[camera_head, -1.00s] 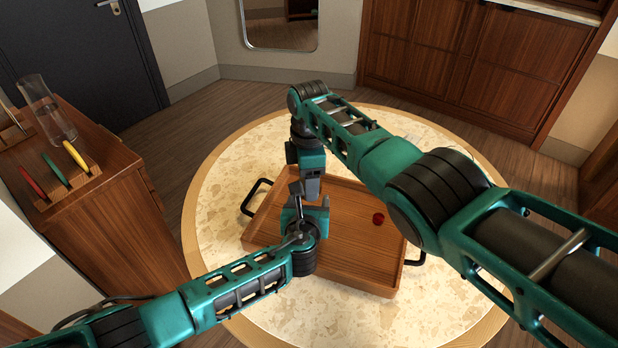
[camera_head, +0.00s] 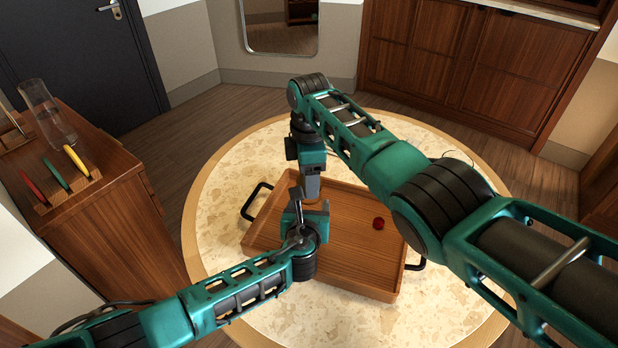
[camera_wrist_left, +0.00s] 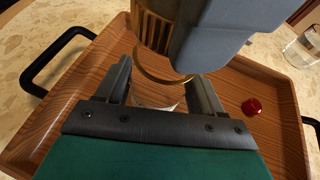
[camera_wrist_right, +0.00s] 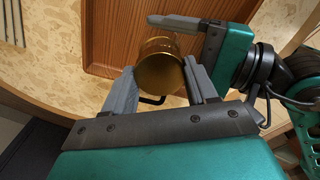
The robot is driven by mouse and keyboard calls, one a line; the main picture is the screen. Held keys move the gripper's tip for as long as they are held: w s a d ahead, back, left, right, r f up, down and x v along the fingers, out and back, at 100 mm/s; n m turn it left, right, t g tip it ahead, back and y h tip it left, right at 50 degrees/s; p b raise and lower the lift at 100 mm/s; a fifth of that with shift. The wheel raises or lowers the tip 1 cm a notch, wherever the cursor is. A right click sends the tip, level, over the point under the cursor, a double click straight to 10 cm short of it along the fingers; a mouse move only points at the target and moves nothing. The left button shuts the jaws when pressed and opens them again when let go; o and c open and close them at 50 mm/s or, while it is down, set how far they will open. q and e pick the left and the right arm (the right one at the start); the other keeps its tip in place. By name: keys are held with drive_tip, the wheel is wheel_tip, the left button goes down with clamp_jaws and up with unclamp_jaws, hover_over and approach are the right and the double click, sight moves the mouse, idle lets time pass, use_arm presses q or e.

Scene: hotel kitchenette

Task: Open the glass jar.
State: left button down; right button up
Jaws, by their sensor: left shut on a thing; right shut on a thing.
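The glass jar (camera_wrist_left: 155,98) is mostly hidden; a bit of clear glass shows between the fingers of my left gripper (camera_wrist_left: 160,100), which is shut on it. Its gold ribbed lid (camera_wrist_left: 153,30) is right above, and it shows as a gold disc (camera_wrist_right: 160,70) in the right wrist view. My right gripper (camera_wrist_right: 160,88) is shut on the lid from above. In the head view both grippers meet over the left part of the wooden tray (camera_head: 350,265), and the jar is hidden by them. I cannot tell whether the lid touches the glass.
A small red object (camera_head: 378,223) lies in the tray, which has black handles (camera_head: 256,200) and stands on a round speckled table (camera_head: 225,190). A clear glass (camera_wrist_left: 303,47) stands on the table beyond the tray. A cabinet (camera_head: 120,230) with a glass vase (camera_head: 48,115) is at left.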

drive_tip(key=shift+r, duration=0.1)
drive_tip(key=shift+r, duration=1.95)
use_arm(q)
drive_tip(key=shift+c, duration=0.3)
unclamp_jaws()
drive_tip(key=shift+s, duration=0.1)
